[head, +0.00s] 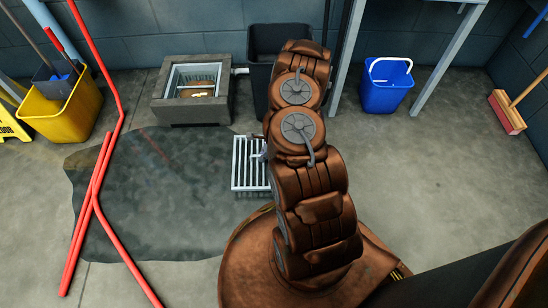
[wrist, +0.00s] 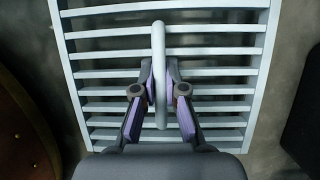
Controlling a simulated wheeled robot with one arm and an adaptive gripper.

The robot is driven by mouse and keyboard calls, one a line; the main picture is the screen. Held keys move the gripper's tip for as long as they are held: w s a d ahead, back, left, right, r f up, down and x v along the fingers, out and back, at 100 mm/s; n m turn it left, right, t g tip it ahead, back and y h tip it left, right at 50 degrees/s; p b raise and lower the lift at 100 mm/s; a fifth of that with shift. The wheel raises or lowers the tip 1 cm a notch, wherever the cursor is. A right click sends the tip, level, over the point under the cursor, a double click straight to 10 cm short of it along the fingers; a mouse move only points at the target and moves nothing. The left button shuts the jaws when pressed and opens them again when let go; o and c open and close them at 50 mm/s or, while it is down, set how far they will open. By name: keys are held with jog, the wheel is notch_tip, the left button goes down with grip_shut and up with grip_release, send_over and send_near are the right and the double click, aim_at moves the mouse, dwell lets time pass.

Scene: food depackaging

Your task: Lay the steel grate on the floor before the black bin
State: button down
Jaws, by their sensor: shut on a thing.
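The pale steel grate (head: 240,165) shows in the head view left of my arm, at the right edge of a dark wet patch, in front of the black bin (head: 262,42). My arm hides its right part. In the wrist view the grate (wrist: 110,74) fills the middle, with a raised loop handle (wrist: 160,40). My gripper (wrist: 159,72) is shut on this handle, one finger on each side. In the head view my gripper is mostly hidden behind my arm. I cannot tell whether the grate touches the floor.
A stone basin (head: 190,112) stands behind the wet patch (head: 150,200). Red pipes (head: 100,170) cross the left side. A yellow mop bucket (head: 62,105) stands back left, a blue bucket (head: 385,95) back right, near a metal table leg (head: 440,65).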

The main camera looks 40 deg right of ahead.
jog(key=shift+s+d+f+b, duration=0.25)
jog(key=shift+s+d+b, duration=0.55)
jog(key=shift+d, duration=1.45)
jog(key=shift+s+d+f+b, duration=0.25)
jog(key=shift+s+d, duration=0.95)
jog(key=shift+d, duration=1.1)
jog(key=shift+s+d+f+b, duration=0.2)
jog(key=shift+s+d+b, duration=0.6)
jog(key=shift+d, duration=1.45)
jog(key=f, duration=0.1)
jog(key=f+b, duration=0.1)
jog(key=f, duration=0.1)
jog(key=shift+s+f+b, duration=0.25)
jog(key=shift+f+b, duration=0.05)
jog(key=shift+b, duration=0.05)
jog(key=shift+r, duration=0.1)
jog(key=c, duration=1.2)
grip_release()
